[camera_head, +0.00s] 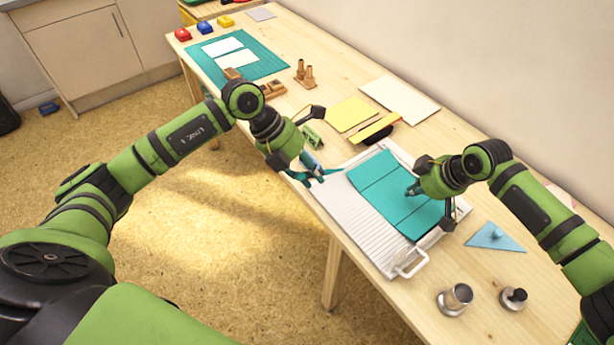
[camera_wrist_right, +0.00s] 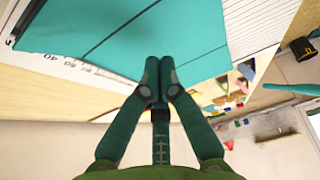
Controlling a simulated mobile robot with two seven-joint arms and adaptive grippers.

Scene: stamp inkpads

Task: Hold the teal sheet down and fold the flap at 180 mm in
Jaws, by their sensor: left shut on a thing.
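The teal sheet (camera_head: 375,198) lies on the white grooved scoring board (camera_head: 352,222), with dark lines across it. It also shows in the right wrist view (camera_wrist_right: 110,22), with a line running across it. My left gripper (camera_head: 317,177) is at the board's upper left, to the left of the sheet, and is shut on a small bluish tool (camera_head: 311,160) that its fingers partly hide. My right gripper (camera_head: 411,191) is over the sheet's right part. In the right wrist view its fingertips (camera_wrist_right: 159,78) are together with nothing seen between them. I cannot tell whether they touch the sheet.
Yellow sheets (camera_head: 349,113), a white panel (camera_head: 400,100) and wooden holders (camera_head: 305,73) lie behind. A green cutting mat (camera_head: 262,62) is at the far end.

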